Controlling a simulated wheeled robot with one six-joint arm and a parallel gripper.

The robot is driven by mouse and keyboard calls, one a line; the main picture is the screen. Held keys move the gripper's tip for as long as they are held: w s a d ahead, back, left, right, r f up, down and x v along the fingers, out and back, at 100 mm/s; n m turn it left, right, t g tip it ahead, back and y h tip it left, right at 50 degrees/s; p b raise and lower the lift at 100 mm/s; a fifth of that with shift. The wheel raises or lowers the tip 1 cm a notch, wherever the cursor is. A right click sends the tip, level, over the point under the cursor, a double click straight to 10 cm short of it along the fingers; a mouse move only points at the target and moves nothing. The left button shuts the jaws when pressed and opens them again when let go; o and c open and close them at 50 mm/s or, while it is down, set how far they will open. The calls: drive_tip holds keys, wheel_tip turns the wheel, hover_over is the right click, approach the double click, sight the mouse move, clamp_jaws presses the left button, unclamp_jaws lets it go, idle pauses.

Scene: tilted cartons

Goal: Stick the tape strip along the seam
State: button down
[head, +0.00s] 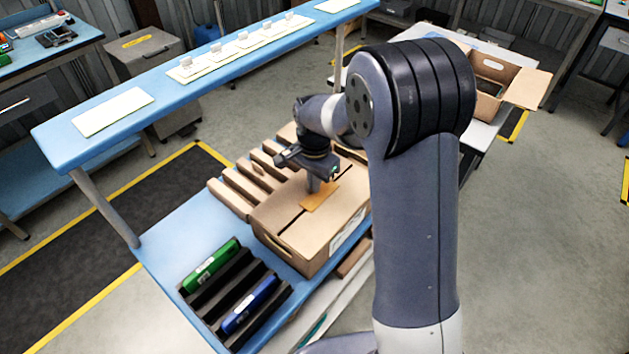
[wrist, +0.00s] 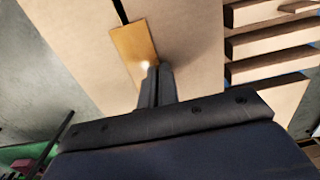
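The carton (head: 290,222) stands closed on the blue bench, and its top also shows in the wrist view (wrist: 75,25). Its seam (wrist: 122,12) is a dark line running up to the far end of the tape strip. The orange-tan tape strip (wrist: 133,45) lies at the carton top, roughly in line with the seam; it also shows in the head view (head: 322,194). I cannot tell whether it is flat against the cardboard everywhere. My gripper (head: 314,187) points down at the strip. Its fingers (wrist: 158,70) are close together at the strip's right edge and hide part of it.
Flat brown cartons (head: 240,186) stand in a row behind the carton. A green case (head: 210,264) and a blue case (head: 248,304) lie in dark holders at the bench's front. A raised blue shelf (head: 165,92) crosses behind. An open carton (head: 489,88) stands at back right.

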idle(0.3)
drive_tip(key=c, duration=1.6)
unclamp_jaws()
wheel_tip(320, 180, up, 17)
drive_tip(key=p, duration=0.5)
drive_tip(key=shift+f, duration=0.15)
